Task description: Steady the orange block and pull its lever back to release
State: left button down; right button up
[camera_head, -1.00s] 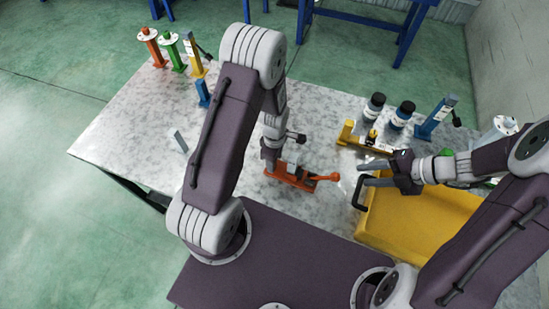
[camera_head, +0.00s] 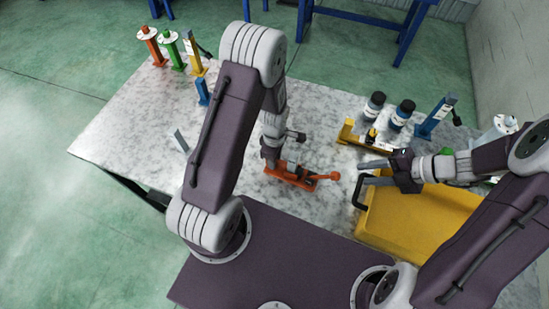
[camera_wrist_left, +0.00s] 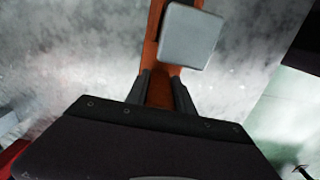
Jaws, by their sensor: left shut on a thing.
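The orange block (camera_head: 293,181) lies on the grey table, in front of my left arm in the head view. Its orange lever, with a round knob (camera_head: 334,176), points right. My left gripper (camera_head: 270,165) reaches down from above and is shut on the block's left end. In the left wrist view the fingers (camera_wrist_left: 163,90) stand on either side of the orange block (camera_wrist_left: 158,88), and a grey square part (camera_wrist_left: 190,36) sits on it. My right gripper (camera_head: 362,172) is open and empty, right of the knob and apart from it.
A yellow fixture (camera_head: 350,133), two dark-capped jars (camera_head: 373,107) and a blue post (camera_head: 436,117) stand at the back right. Several coloured posts (camera_head: 170,50) stand at the far left. The table's left middle is mostly clear.

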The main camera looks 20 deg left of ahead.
dwell(0.5)
grip_shut()
jog(key=w+d+n, duration=0.1)
jog(key=n, duration=0.9)
jog(key=w+n+g, duration=0.1)
jog(key=w+n, duration=0.1)
jog(key=n, duration=0.9)
jog(key=w+d+n+g, duration=0.1)
jog(key=n, duration=1)
jog(key=shift+w+d+f+y, duration=0.2)
jog(key=shift+d+f+y, duration=0.15)
jog(key=shift+f+y, duration=0.05)
jog(key=shift+s+d+f, duration=0.1)
jog(key=shift+f, duration=0.4)
